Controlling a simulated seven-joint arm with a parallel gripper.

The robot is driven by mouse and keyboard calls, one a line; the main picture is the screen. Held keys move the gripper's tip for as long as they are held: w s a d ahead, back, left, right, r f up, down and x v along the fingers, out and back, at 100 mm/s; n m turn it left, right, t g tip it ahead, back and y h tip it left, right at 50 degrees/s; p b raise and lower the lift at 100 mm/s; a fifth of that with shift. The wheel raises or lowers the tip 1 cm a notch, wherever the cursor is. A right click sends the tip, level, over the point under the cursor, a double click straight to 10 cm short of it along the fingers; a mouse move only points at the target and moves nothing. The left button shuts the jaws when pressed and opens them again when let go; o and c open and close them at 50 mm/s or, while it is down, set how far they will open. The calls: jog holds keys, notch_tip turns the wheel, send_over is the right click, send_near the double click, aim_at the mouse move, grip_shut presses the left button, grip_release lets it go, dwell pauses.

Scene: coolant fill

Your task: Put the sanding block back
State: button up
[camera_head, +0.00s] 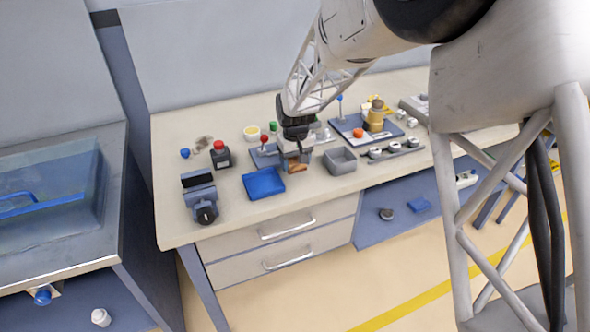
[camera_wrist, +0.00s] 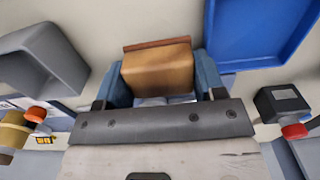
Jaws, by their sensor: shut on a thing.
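My gripper (camera_head: 296,155) is over the workbench (camera_head: 325,188), pointing down. It is shut on the sanding block (camera_head: 298,167), a tan block with a darker brown layer along one edge. In the wrist view the sanding block (camera_wrist: 157,70) sits between the two blue fingers of my gripper (camera_wrist: 163,82). I cannot tell whether the block touches the bench top. A shallow blue tray (camera_head: 263,183) lies just left of the block, and its inside looks empty. The tray also shows in the wrist view (camera_wrist: 262,32), beside the right finger.
An empty grey bin (camera_head: 340,161) stands close to the right of my gripper. A black box with a red button (camera_head: 221,156) and a vise (camera_head: 201,197) stand to the left. A blue board (camera_head: 350,128) with several parts is behind. The front right bench top is clear.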

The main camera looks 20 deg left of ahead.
aim_at(295, 169)
jog(key=shift+w+a+f, duration=0.1)
jog(key=shift+f, duration=1.65)
jog(key=shift+f, duration=0.15)
jog(key=o, duration=0.6)
notch_tip(295, 169, up, 12)
jog(key=shift+r, duration=0.15)
